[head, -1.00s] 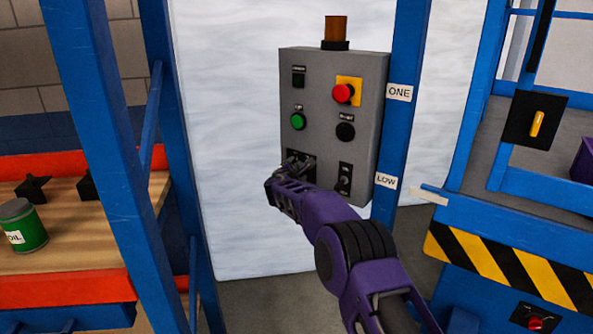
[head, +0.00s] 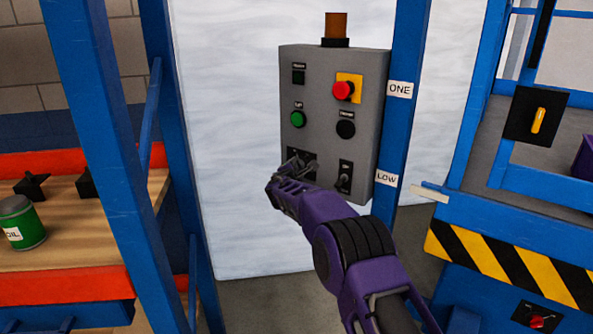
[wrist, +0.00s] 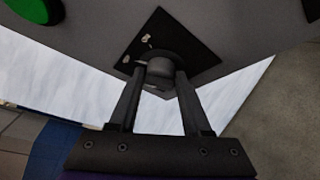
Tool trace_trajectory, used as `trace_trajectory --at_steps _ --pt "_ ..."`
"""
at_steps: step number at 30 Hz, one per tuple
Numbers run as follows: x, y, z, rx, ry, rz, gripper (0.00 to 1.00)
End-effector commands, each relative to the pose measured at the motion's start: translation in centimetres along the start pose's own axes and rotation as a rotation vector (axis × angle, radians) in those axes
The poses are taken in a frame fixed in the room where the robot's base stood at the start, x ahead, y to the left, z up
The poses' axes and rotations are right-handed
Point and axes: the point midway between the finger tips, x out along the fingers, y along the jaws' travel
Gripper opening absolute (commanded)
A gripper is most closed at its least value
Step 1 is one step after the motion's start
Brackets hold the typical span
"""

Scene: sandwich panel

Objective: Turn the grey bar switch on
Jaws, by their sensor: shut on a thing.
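The grey control box (head: 330,100) hangs on the blue post in the head view. The grey bar switch sits on a black square plate at its lower left, mostly hidden behind my gripper (head: 294,167). In the wrist view the black plate (wrist: 188,44) and the switch's dark round body (wrist: 157,66) show. My gripper (wrist: 158,85) has its two fingers on either side of the switch's bar, shut on it. The bar's exact angle is hard to tell.
Close around the switch are a green button (head: 298,119), a black button (head: 345,129) and a small toggle switch (head: 344,176). A red button (head: 343,90) on yellow sits above. A blue shelf post (head: 110,150) stands left, a striped platform (head: 500,262) right.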

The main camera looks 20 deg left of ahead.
Motion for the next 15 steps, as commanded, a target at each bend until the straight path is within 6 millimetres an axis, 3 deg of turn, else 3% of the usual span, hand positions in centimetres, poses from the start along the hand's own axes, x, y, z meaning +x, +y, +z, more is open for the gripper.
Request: trace_trajectory --at_steps 15 --pt "0.12 -0.87 -0.41 0.352 -0.03 0.187 0.0"
